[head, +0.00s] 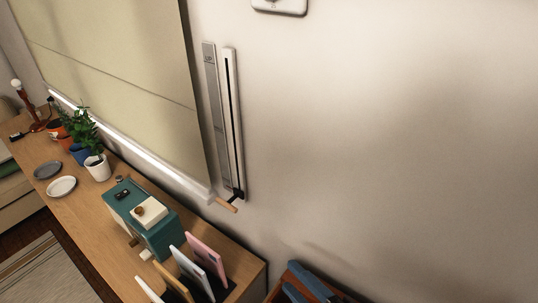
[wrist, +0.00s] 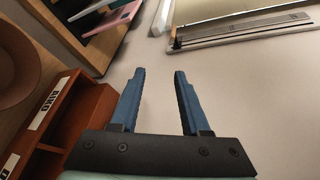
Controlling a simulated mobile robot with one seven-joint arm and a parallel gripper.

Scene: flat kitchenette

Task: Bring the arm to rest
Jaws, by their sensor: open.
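My gripper (wrist: 160,73) shows in the wrist view with its two blue fingers apart and nothing between them. Pale wall lies behind the gap. Blue parts that look like my gripper's fingers also show at the bottom edge of the head view, by a red-brown wooden piece (head: 277,290). Most of my arm is outside the head view. In the wrist view a red-brown wooden unit (wrist: 82,107) with white labels is close to the left finger; I cannot tell whether they touch.
A long wooden counter (head: 88,225) holds a teal box (head: 158,240), upright cards (head: 208,258), plates and potted plants. A slotted wall rail (head: 233,120) with a wooden-handled lever (head: 227,205) is beside the blind (head: 120,80).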

